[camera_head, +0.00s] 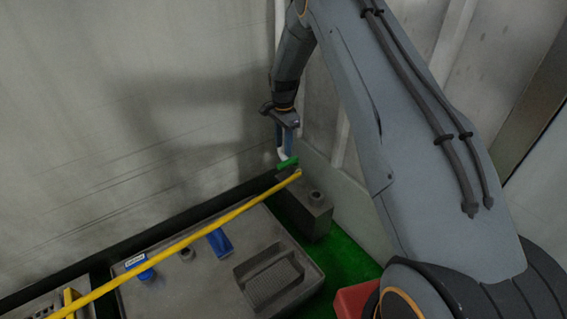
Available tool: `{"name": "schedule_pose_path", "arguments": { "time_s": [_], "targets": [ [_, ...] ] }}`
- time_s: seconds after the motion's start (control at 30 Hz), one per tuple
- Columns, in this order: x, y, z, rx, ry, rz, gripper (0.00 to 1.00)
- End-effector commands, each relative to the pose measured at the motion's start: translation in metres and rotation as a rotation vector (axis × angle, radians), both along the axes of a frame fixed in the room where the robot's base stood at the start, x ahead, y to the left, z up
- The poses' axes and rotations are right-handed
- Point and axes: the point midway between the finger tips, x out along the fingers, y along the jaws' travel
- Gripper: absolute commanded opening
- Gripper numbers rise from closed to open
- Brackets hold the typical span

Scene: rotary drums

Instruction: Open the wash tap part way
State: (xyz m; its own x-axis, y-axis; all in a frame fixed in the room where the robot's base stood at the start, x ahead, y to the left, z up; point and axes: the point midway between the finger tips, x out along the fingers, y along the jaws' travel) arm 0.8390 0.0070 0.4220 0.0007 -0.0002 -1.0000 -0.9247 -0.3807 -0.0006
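A small green bar (287,162), which looks like the wash tap's handle, shows near the wall corner, above a dark grey box. My gripper (284,150) points down at it from above, with its lower end at or just above the green bar. Whether they touch I cannot tell. Blue and whitish narrow parts show below my wrist; they are too small to separate clearly into fingers and tap pipe. The finger opening cannot be made out. The tap's body is mostly hidden.
A yellow rail (190,241) runs diagonally in front of the tap area. A grey bench (215,290) holds blue items (219,243) and a ribbed tray (272,282). The dark grey box (306,209) stands on green floor (350,262). A red box (352,301) is at lower right.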

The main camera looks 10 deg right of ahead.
Motion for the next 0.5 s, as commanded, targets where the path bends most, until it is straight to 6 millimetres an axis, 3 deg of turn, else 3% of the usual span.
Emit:
{"name": "schedule_pose_path", "arguments": {
  "time_s": [0.5],
  "targets": [
    [-0.001, 0.0, -0.068, 0.0, 0.003, 0.002, 0.36]
  ]
}}
